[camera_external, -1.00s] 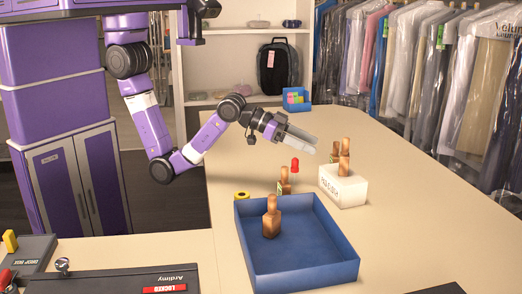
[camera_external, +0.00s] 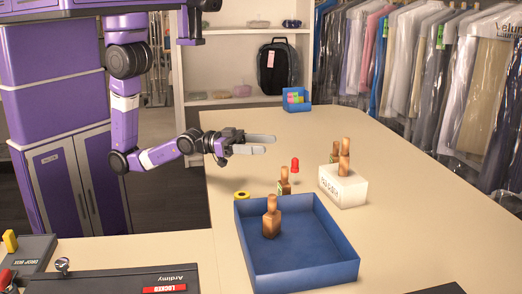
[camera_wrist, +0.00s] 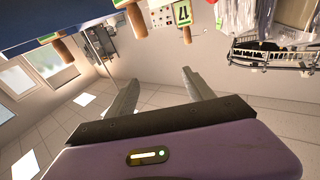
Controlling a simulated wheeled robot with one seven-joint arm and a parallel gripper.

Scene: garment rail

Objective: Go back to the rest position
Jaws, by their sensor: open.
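My gripper (camera_external: 275,144) is open and empty above the table (camera_external: 400,235), near its left edge. In the external view its two grey fingers point right, apart from each other. In the wrist view the open fingers of my gripper (camera_wrist: 155,88) show with nothing between them.
A red piece (camera_external: 295,165) and yellow roll (camera_external: 241,195) lie nearby. Garments (camera_external: 450,80) hang at right.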

